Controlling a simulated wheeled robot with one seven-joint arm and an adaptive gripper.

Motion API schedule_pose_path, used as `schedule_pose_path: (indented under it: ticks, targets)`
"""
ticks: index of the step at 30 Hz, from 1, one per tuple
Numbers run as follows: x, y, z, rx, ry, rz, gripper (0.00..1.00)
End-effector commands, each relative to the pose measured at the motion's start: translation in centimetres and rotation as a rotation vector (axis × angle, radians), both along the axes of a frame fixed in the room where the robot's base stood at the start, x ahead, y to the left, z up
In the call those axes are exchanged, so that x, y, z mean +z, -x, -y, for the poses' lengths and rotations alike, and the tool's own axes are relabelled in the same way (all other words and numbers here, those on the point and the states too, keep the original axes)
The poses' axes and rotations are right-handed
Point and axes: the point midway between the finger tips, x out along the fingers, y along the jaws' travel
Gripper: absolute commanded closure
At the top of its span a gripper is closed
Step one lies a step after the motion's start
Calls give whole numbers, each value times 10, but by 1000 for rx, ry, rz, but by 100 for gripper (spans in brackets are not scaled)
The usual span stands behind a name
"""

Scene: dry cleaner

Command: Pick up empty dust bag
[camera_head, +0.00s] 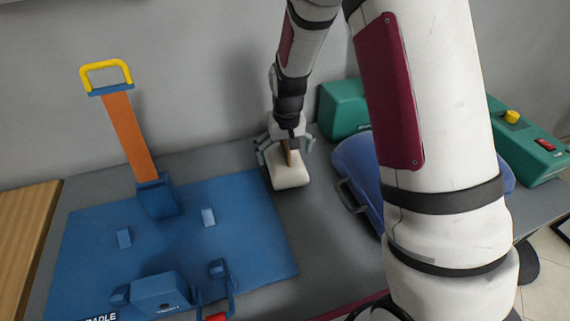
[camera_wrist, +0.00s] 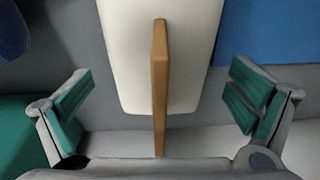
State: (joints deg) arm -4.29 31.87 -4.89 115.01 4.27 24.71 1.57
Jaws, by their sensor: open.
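The dust bag (camera_head: 290,176) appears as a cream, rounded block with an upright brown tab or panel, lying on the grey counter right of the blue mat. In the wrist view its cream body (camera_wrist: 128,65) fills the upper middle, and the brown tab (camera_wrist: 160,75) stands edge-on along its centre. My gripper (camera_head: 285,143) is over the bag, pointing down. It is open and empty. In the wrist view its green-padded fingers (camera_wrist: 160,105) are wide apart on either side of the tab, touching neither side. Markings on the bag are not visible.
The blue mat (camera_head: 254,222) holds a blue cradle (camera_head: 162,292) and an orange upright strap (camera_head: 130,138) with a yellow handle. A blue-purple case (camera_head: 358,160) and green machine (camera_head: 343,108) stand right of the bag. The wall is close behind. My arm hides part of the counter's right side.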

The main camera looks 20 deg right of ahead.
Motion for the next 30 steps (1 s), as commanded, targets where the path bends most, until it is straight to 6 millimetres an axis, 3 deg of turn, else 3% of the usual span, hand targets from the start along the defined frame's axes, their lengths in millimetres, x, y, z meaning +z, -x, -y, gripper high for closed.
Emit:
schedule_pose_path:
  ticks: [9,16,30]
  targets:
    - [-6,-1,0,0,0,0,0]
    - [-6,-1,0,0,0,0,50]
    - [2,-2,0,0,0,3,50]
